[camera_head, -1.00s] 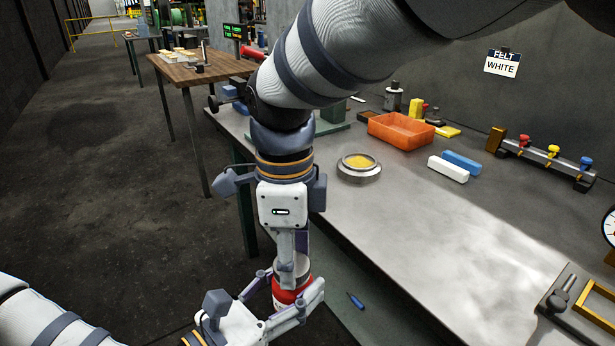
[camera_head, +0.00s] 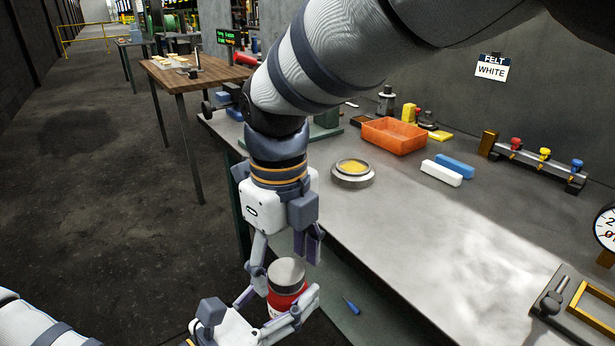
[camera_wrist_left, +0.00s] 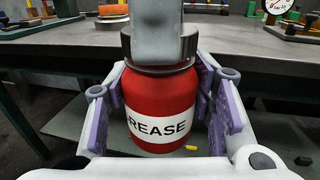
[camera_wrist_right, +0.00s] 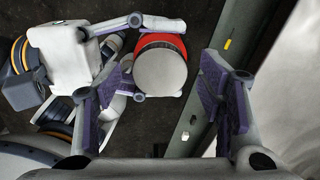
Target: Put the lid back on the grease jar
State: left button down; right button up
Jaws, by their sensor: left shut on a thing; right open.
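The red grease jar (camera_head: 284,299) is held upright by my left gripper (camera_head: 279,308), just off the bench's front edge. Its fingers press on both sides of the jar, whose white label shows in the left wrist view (camera_wrist_left: 160,128). The grey lid (camera_head: 286,271) sits on top of the jar and looks level; I cannot tell how tightly it is seated. My right gripper (camera_head: 287,256) is open above the lid, one finger to each side. In the right wrist view the round lid top (camera_wrist_right: 160,72) lies between and beyond the spread fingers. In the left wrist view a right finger hides part of the lid.
The metal bench (camera_head: 430,245) lies to the right, its middle clear. On it stand a round metal dish with yellow contents (camera_head: 352,172), an orange bin (camera_head: 394,137), and white (camera_head: 441,173) and blue bars. A blue tool (camera_head: 351,305) lies on the surface below.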

jog(key=shift+r, duration=2.45)
jog(key=shift+c, duration=0.3)
